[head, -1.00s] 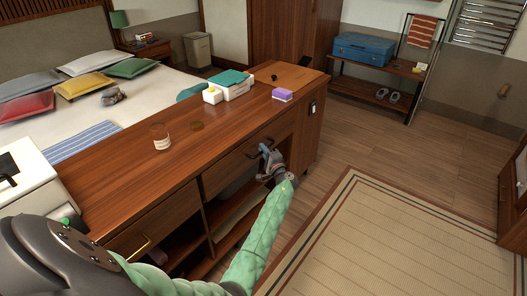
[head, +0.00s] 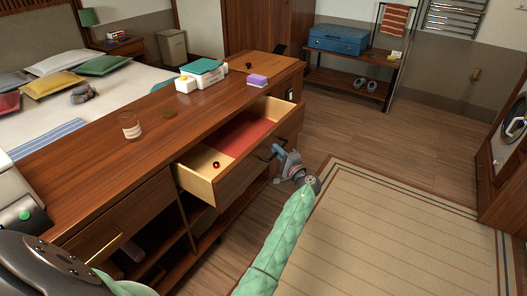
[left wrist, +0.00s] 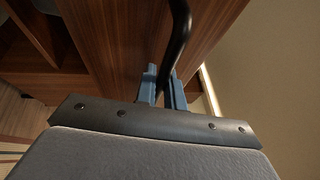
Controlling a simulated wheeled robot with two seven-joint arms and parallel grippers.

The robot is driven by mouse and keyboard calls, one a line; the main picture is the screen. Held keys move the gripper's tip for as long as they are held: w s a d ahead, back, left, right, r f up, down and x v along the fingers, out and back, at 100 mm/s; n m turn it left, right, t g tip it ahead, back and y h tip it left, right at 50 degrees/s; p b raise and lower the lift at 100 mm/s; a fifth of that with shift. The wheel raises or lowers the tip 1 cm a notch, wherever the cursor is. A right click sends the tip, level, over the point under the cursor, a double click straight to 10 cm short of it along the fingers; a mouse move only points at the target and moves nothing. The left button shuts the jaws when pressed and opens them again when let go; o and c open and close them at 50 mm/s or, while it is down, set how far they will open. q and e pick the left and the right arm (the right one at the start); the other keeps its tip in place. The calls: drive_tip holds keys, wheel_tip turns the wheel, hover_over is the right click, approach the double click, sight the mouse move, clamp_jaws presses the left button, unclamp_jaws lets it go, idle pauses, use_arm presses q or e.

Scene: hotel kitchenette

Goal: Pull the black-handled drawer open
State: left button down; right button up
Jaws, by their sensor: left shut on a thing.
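The black-handled drawer (head: 240,155) stands pulled out of the wooden counter in the head view. Its inside shows a red lining and a small red-and-black item (head: 215,164) near its left front corner. The black handle (head: 268,153) is on the drawer's front. My left gripper (head: 279,156) is shut on this handle. The left wrist view shows the black handle (left wrist: 179,35) between the blue-grey fingers (left wrist: 162,88). My right gripper is not in view.
A brass-handled drawer (head: 120,220) is at the left. Open floor and a beige rug (head: 400,230) lie to the right.

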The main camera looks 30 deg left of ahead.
use_arm(q)
drive_tip(key=d+b, duration=0.2)
drive_tip(key=d, duration=0.6)
drive_tip(key=shift+s, duration=0.35)
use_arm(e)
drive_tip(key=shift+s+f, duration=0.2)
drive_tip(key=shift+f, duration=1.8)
use_arm(q)
drive_tip(key=shift+f, duration=0.1)
drive_tip(key=c, duration=1.5)
unclamp_jaws()
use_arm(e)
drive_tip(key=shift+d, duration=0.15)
